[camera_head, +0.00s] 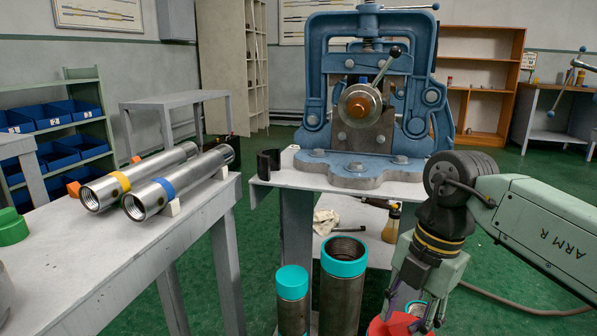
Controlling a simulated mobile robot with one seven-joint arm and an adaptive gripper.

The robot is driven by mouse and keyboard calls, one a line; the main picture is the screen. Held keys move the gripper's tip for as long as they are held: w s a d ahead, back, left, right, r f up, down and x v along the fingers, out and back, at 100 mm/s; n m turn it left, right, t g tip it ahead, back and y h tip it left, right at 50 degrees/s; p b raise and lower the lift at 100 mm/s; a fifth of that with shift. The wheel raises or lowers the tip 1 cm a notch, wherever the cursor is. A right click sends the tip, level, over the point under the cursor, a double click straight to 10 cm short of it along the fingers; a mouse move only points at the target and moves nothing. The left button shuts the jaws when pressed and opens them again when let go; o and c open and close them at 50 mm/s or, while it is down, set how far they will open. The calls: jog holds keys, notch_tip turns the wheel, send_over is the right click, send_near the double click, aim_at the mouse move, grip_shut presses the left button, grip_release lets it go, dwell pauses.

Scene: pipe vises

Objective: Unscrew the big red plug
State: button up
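A big red plug (397,326) shows at the bottom edge of the head view, cut off by the frame and partly covered by my gripper. My gripper (408,314) comes down from the right with its fingers apart, right over the plug. A small pale and cyan part shows between the fingers. I cannot tell whether the fingers touch or grip the plug. What the plug sits in is out of view.
Two upright pipes with cyan collars, a thin one (292,298) and a wide open one (343,281), stand left of my gripper. A blue vise (366,90) stands on a bench behind. Two steel pipes (165,179) lie on the left table (100,275).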

jog(key=shift+s+d+r+h, duration=0.15)
jog(key=shift+r+h, duration=0.3)
jog(key=shift+r, duration=0.25)
jog(key=shift+s+d+r+h, duration=0.1)
jog(key=shift+d+r+h, duration=0.05)
jog(key=shift+r+h, duration=0.4)
jog(key=shift+r, duration=0.1)
jog(key=shift+c, duration=0.4)
grip_shut()
jog(key=shift+w+r+n+p, duration=0.1)
jog(key=shift+n+p, duration=0.75)
jog(key=shift+n, duration=0.15)
jog(key=n+p, duration=0.1)
jog(key=n, duration=0.2)
jog(key=shift+a, duration=0.15)
jog(key=n+p, duration=0.1)
jog(key=n, duration=0.8)
jog(key=shift+f+p, duration=0.2)
jog(key=shift+p, duration=0.15)
